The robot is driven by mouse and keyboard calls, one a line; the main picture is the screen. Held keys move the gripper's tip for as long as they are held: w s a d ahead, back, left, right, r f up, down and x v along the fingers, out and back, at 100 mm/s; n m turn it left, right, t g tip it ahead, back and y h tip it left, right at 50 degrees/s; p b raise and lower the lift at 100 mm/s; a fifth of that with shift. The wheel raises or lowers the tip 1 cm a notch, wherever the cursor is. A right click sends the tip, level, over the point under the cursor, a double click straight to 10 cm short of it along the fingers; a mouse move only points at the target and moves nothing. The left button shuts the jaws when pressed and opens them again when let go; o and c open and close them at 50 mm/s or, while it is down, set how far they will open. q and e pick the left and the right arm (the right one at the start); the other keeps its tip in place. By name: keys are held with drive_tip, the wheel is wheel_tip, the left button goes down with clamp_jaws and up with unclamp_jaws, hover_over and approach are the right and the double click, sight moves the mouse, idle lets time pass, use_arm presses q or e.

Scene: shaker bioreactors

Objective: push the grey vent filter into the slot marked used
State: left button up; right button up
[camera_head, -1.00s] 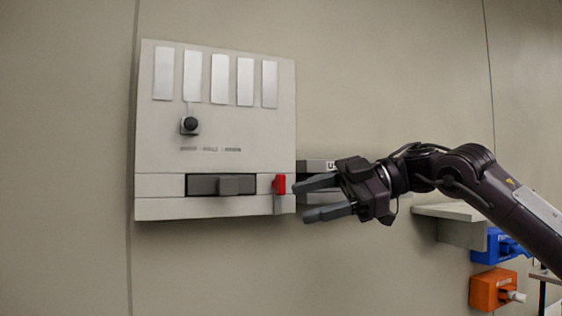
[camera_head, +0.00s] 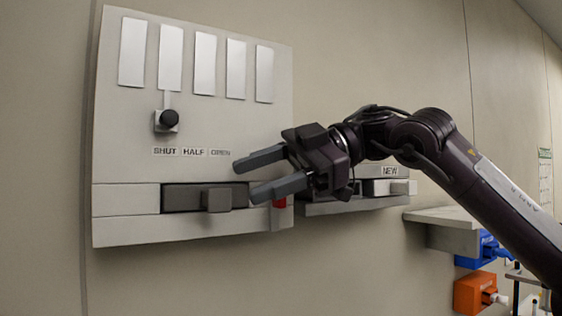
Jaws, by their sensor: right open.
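The grey vent filter (camera_head: 217,200), a block with a protruding grip, sits in the dark recess along the lower part of the wall panel. My right gripper (camera_head: 249,180) is open and empty, with its fingers pointing left. In the picture its tips lie just right of the filter's grip and overlap the panel's right part; a gap shows between them and the grip. The slot marked used is hidden behind my right gripper, on the small shelf unit (camera_head: 345,206) to the panel's right. My left gripper is not in view.
The panel (camera_head: 120,130) has a black knob (camera_head: 169,118) above labels SHUT, HALF, OPEN. A red piece (camera_head: 280,203) is partly hidden behind my lower finger. A NEW label (camera_head: 390,171) sits above a pale block (camera_head: 390,187). Blue (camera_head: 480,250) and orange (camera_head: 475,293) fixtures are lower right.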

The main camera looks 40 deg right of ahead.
sight(228, 189)
drive_tip(key=x, duration=0.3)
drive_tip(key=shift+w+f+p, duration=0.15)
drive_tip(key=shift+w+p, duration=0.15)
drive_tip(key=shift+w, duration=0.15)
drive_tip(key=shift+s, duration=0.1)
drive_tip(key=c, duration=0.7)
drive_tip(key=shift+s+a, duration=0.1)
clamp_jaws()
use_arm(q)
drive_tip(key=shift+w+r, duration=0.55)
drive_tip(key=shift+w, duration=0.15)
use_arm(e)
drive_tip(key=shift+s, duration=0.1)
